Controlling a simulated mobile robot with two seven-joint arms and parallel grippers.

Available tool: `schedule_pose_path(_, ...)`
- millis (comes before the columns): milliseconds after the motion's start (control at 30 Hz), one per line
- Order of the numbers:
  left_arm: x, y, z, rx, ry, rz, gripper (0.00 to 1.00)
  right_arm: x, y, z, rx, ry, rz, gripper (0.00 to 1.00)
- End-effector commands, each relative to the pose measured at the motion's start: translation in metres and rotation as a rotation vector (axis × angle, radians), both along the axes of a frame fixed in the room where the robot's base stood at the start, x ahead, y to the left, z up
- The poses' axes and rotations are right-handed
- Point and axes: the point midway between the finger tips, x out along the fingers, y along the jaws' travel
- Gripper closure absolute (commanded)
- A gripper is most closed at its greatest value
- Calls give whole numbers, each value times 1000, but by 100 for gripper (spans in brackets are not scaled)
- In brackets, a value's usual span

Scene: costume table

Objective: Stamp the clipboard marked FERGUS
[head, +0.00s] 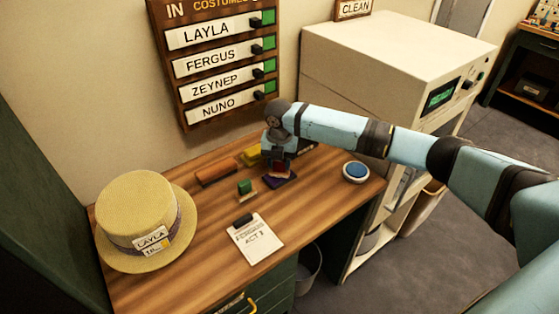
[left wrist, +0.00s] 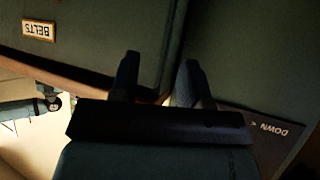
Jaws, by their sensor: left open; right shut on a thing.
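A clipboard (head: 256,240) with a white sheet lies on the front of the wooden table. "ACT I" is readable; its smaller lines are not. My right gripper (head: 279,160) points down at the table's back. It is shut on a small dark reddish thing (head: 280,167), probably a stamp, mostly hidden by the fingers. That thing is over or on a purple pad (head: 281,181); I cannot tell whether they touch. A small green block (head: 245,188) stands left of the pad. My left gripper (left wrist: 158,78) is open and empty in the left wrist view.
A straw hat (head: 139,215) tagged LAYLA is at the table's left. A brown block (head: 215,172) and a yellow thing (head: 250,156) lie at the back. A blue round button (head: 355,171) is at the right. A wall board (head: 215,62) lists names, including FERGUS.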

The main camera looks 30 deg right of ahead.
Motion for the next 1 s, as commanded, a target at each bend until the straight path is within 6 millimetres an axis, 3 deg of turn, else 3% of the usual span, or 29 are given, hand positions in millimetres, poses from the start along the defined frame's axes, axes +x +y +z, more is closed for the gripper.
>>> schedule_pose_path(633, 1, 0, 1, 3, -9, -2, 57, -1, 0, -3, -1, 4, 1, 75)
schedule_pose_path(1000, -2, 2, 28, 14, -10, -7, 57, -1, 0, 32, 0, 1, 0, 75)
